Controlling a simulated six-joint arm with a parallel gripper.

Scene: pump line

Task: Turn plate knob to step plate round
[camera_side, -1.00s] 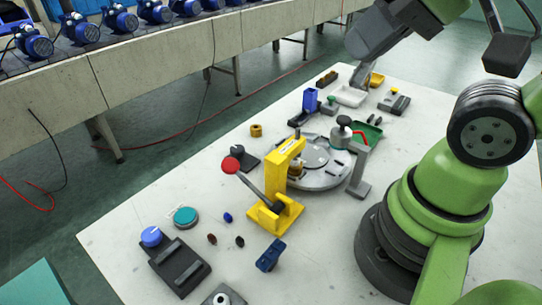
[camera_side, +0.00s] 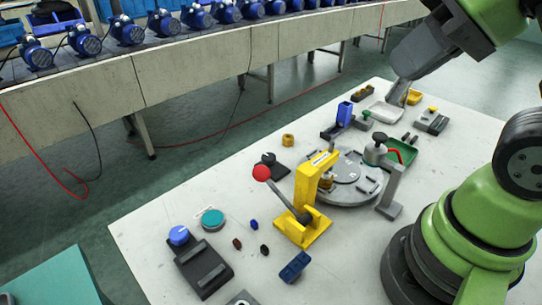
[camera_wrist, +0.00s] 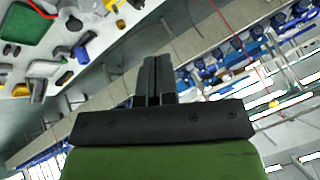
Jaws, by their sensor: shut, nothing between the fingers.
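The yellow press (camera_side: 305,205) with its red ball lever (camera_side: 262,173) stands in front of the plate. A green tray (camera_side: 408,152), the white tray (camera_side: 384,113) and a blue upright holder (camera_side: 344,114) are near it. A conveyor (camera_side: 190,68) carries several blue pumps behind.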

